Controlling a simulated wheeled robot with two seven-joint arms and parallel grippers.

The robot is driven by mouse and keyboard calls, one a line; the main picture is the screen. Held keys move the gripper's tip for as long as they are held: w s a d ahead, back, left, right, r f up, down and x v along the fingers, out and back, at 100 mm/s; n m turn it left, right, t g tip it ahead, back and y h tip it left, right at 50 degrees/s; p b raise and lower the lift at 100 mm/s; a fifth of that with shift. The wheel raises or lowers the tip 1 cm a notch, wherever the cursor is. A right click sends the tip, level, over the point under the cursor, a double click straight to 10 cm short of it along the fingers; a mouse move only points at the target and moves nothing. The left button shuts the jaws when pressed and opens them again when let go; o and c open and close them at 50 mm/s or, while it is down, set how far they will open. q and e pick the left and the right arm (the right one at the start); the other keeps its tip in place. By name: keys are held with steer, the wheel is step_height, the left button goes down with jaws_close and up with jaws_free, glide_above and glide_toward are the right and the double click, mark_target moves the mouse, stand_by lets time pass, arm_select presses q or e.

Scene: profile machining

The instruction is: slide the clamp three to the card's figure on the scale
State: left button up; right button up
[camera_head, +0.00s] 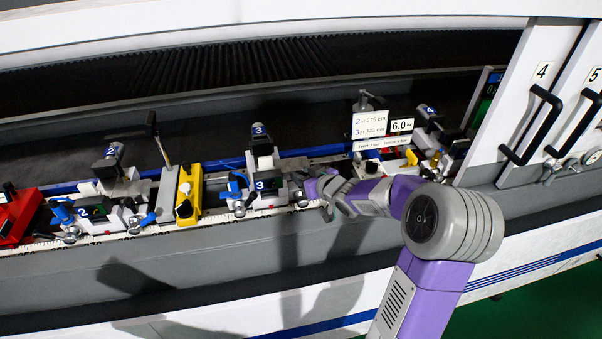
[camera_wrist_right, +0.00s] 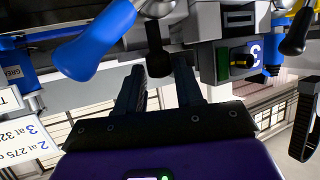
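Clamp three (camera_head: 264,186), grey with blue "3" labels and a blue lever, sits on the rail in the middle of the head view. Its body also shows at the top of the right wrist view (camera_wrist_right: 228,50). My right gripper (camera_head: 318,188) is at the clamp's right side. In the wrist view its two fingers (camera_wrist_right: 158,72) are apart, with a black knob (camera_wrist_right: 158,58) between their tips and visible gaps beside it. The white card (camera_head: 370,125) reads 2 at 275 cm and 3 at 323 cm. The scale (camera_head: 215,219) runs along the rail's front edge. My left gripper is not in view.
Clamp two (camera_head: 100,210) and a yellow block (camera_head: 188,195) stand to the left, with a red block (camera_head: 18,215) farther left. Clamp four (camera_head: 430,125) is right, behind the card and a 6.0 sign (camera_head: 401,126). Door panels with black handles (camera_head: 532,125) close the right side.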

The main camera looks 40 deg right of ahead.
steer(key=p+v, duration=0.1)
steer(key=v, duration=0.5)
steer(key=shift+s, duration=0.15)
stand_by(0.3)
